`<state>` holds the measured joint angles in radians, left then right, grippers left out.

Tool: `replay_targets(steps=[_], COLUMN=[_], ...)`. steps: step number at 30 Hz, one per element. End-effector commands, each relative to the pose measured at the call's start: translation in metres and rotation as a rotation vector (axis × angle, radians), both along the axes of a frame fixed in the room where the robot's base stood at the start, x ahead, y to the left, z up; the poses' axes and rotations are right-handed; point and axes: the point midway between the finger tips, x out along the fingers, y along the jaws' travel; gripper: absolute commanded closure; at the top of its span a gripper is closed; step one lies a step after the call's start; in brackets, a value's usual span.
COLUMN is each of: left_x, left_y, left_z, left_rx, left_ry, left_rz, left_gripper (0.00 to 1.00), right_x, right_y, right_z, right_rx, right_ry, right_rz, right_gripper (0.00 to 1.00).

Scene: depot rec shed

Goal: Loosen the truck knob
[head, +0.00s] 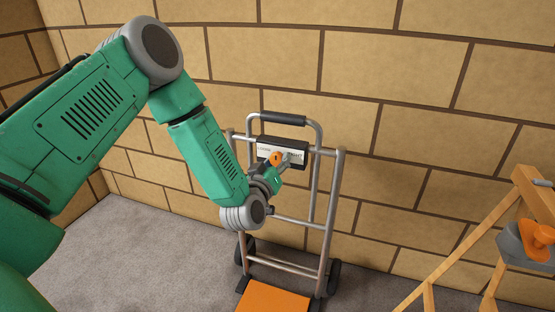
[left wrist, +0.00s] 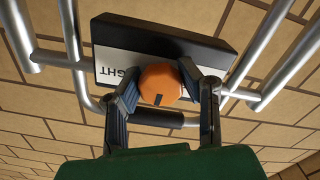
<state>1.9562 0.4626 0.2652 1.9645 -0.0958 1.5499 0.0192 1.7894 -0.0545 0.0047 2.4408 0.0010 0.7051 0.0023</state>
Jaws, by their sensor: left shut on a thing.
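The truck knob (left wrist: 158,84) is a round orange knob with a dark mark on it. It sits on the front of a black box with a white label (left wrist: 112,67) on the hand truck. In the left wrist view my left gripper (left wrist: 158,90) has one finger on each side of the knob and is shut on it. In the head view the knob (head: 276,157) shows beside my left gripper (head: 281,165), which partly covers it and the label. The hand truck (head: 335,205) stands upright against the wall. My right gripper is not in view.
The hand truck has an orange toe plate (head: 272,299), dark wheels (head: 333,277) and a black-gripped handle (head: 283,118). A wooden frame (head: 478,240) with a grey and orange fitting (head: 535,240) stands at the right. A block wall (head: 420,130) is close behind. Grey floor at left is clear.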

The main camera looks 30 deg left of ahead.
Motion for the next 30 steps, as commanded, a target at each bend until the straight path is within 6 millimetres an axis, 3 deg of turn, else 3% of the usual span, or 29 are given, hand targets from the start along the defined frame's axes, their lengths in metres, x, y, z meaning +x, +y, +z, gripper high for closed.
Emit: replay_targets(steps=[18,30], left_x=[-0.0011,-0.0015], left_y=[0.0014,0.0015], left_z=[-0.0023,-0.0025], left_rx=[-0.552,-0.766], left_ry=[-0.126,-0.175], left_rz=[0.008,0.010], left_gripper=[0.97,0.97], right_x=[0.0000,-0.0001], right_y=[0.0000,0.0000], right_z=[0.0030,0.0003], right_rx=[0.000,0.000], right_ry=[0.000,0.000], right_rz=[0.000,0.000], right_gripper=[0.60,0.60])
